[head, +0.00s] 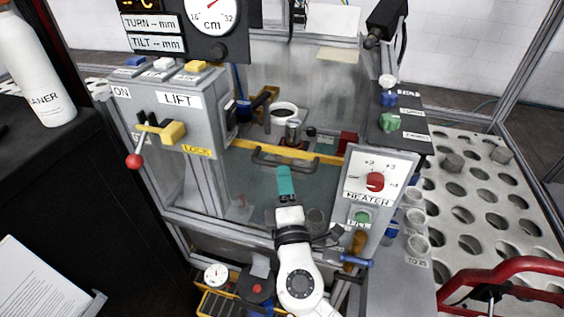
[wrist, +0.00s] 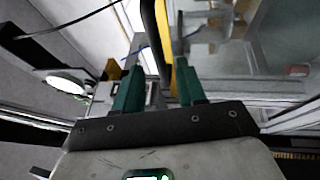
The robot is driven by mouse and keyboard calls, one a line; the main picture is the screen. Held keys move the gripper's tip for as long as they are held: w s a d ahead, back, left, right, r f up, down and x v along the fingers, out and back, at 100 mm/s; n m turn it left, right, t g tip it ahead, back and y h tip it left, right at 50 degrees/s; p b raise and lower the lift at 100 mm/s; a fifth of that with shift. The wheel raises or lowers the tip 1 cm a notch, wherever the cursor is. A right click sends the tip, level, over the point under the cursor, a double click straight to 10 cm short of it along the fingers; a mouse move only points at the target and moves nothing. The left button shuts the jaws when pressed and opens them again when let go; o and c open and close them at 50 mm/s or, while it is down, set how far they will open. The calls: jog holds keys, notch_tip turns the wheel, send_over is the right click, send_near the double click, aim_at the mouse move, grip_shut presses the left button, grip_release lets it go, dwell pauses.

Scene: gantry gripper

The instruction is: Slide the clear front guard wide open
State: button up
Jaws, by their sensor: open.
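The clear front guard (head: 240,185) stands at the front of the machine, with a yellow strip (head: 325,157) along its top edge. A dark bar handle (head: 272,163) is fixed near that strip. My gripper (head: 284,170) points at the guard, with its teal fingertips just below the handle in the head view. In the wrist view the two teal fingers (wrist: 159,72) are apart, and the dark handle (wrist: 153,35) shows in the gap between them, nearer the right finger. Nothing is gripped. Whether a finger touches the handle I cannot tell.
A grey control box with a LIFT label (head: 178,100) and a yellow lever block (head: 173,133) stands left of the guard. The HEATER panel (head: 376,180) is close on the right. A red tubular handle (head: 500,275) is at lower right. A metal cylinder (head: 293,132) stands behind the guard.

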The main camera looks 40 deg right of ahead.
aim_at(282, 164)
jog(key=x, duration=0.5)
jog(key=shift+p, duration=0.3)
jog(key=shift+c, duration=0.5)
grip_shut()
